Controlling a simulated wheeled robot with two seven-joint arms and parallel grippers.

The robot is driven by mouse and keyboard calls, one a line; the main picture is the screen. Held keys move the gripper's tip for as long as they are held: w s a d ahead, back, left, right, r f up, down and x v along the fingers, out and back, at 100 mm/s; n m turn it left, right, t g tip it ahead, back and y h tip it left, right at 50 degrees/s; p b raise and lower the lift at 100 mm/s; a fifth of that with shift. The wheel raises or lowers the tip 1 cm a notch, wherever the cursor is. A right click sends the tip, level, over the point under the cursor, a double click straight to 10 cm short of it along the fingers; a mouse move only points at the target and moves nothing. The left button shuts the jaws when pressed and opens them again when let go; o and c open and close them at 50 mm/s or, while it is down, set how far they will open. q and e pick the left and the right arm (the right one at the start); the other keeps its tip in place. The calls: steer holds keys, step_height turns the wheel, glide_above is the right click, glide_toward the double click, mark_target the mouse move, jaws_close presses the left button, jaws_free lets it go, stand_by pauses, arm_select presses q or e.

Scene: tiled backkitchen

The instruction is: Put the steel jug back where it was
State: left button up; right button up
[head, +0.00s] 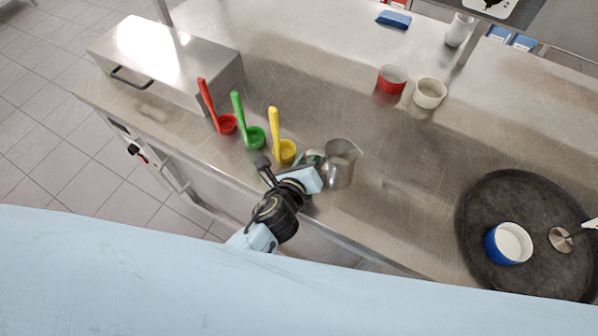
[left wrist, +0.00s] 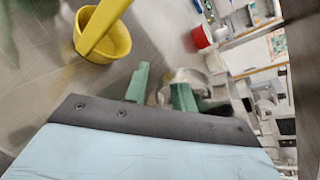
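The steel jug (head: 341,165) stands on the steel counter, right of the yellow scoop, with its handle side towards my left gripper. My left gripper (head: 314,160) is at the jug's left side, by the handle; the contact is too small to make out. In the left wrist view, the green fingers of my left gripper (left wrist: 162,92) are apart with a gap between them. Part of the jug (left wrist: 188,77) shows just beyond them, partly hidden by the right finger. My right gripper is not in view.
Yellow (head: 287,151), green (head: 254,138) and red (head: 227,124) scoops stand left of the jug. A steel box (head: 165,60) is farther left. Red (head: 392,79) and white (head: 430,92) cups stand behind. A dark round tray (head: 490,205) holds a blue bowl (head: 508,244). Counter between jug and tray is clear.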

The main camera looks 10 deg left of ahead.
arm_select(q)
steer(key=v, duration=1.1)
